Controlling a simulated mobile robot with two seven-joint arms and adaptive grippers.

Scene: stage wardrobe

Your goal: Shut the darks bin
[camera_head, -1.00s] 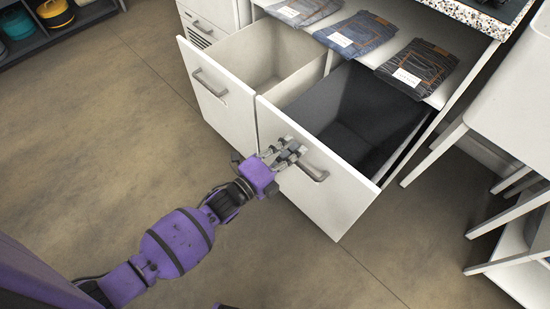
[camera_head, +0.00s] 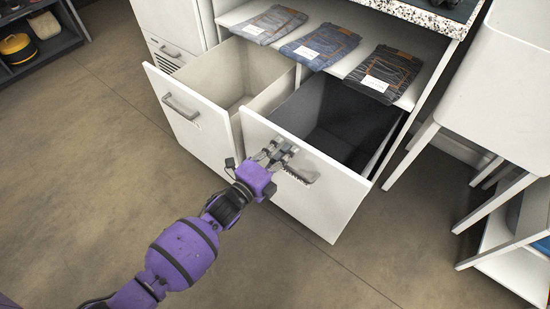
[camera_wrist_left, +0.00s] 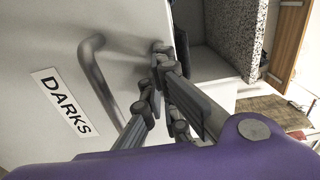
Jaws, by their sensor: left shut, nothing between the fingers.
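The darks bin is the right of two pull-out bins in the head view. Its white front (camera_head: 318,203) stands out from the cabinet, and its dark interior (camera_head: 345,115) shows from above. The wrist view shows the front's DARKS label (camera_wrist_left: 66,103) beside a grey bar handle (camera_wrist_left: 101,82). My left gripper (camera_head: 284,150) is shut and empty at the top of the front, by the handle. Its fingers, also in the wrist view (camera_wrist_left: 165,80), are close to the front; exact contact is hard to tell. My right gripper is out of view.
A pale-lined bin (camera_head: 180,107) stands open just left of the darks bin. Folded dark jeans (camera_head: 385,75) and other folded jeans lie on the shelf (camera_head: 345,72) above. A white chair (camera_head: 490,100) stands close on the right. The floor in front is clear.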

